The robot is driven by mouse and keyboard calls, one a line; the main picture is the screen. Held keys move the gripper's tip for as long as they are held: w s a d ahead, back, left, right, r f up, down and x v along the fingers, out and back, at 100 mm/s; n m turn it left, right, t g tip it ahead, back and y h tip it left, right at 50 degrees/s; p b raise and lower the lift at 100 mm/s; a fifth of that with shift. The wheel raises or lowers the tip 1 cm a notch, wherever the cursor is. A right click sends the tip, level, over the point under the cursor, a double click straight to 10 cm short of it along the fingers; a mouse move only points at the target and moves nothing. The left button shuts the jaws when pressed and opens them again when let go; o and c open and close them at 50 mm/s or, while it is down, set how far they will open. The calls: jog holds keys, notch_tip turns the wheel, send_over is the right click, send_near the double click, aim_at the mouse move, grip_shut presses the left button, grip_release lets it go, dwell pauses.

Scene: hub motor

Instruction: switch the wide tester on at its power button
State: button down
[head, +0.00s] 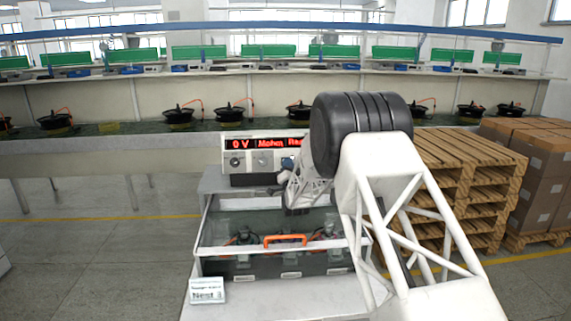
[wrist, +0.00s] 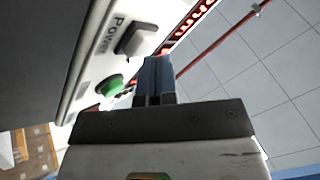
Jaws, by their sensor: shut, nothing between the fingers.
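The wide tester (head: 264,160) stands behind the glass-lidded case, its red display lit with "0 V Mohm" and more text cut off by my arm. In the wrist view its panel runs tilted along the left, with a pale square button (wrist: 136,38) beside the "Power" label and a round green button (wrist: 112,86) below it. My gripper (wrist: 155,66) is shut and empty, its blue fingers close to the panel beside these two buttons. I cannot tell whether they touch. In the head view my gripper (head: 288,163) is at the tester's right front, and my arm hides the tester's right end.
A glass-lidded case (head: 222,230) with an orange handle (head: 285,240) stands in front of the tester. A small label card (head: 207,291) sits at its front left. Wooden pallets (head: 440,165) and cardboard boxes (head: 540,170) stand at the right. A long workbench (head: 80,150) runs behind.

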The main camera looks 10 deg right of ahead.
jog(key=shift+s+r, duration=0.15)
jog(key=shift+s, duration=0.4)
jog(key=shift+s+r, duration=0.2)
jog(key=shift+s, duration=0.6)
jog(key=shift+s+r, duration=0.2)
jog(key=shift+s, duration=0.6)
jog(key=shift+s+r, duration=0.2)
jog(key=shift+s, duration=0.6)
jog(key=s+r, duration=0.1)
jog(key=s, duration=0.5)
jog(key=shift+s+r, duration=0.35)
jog(key=shift+s, duration=0.05)
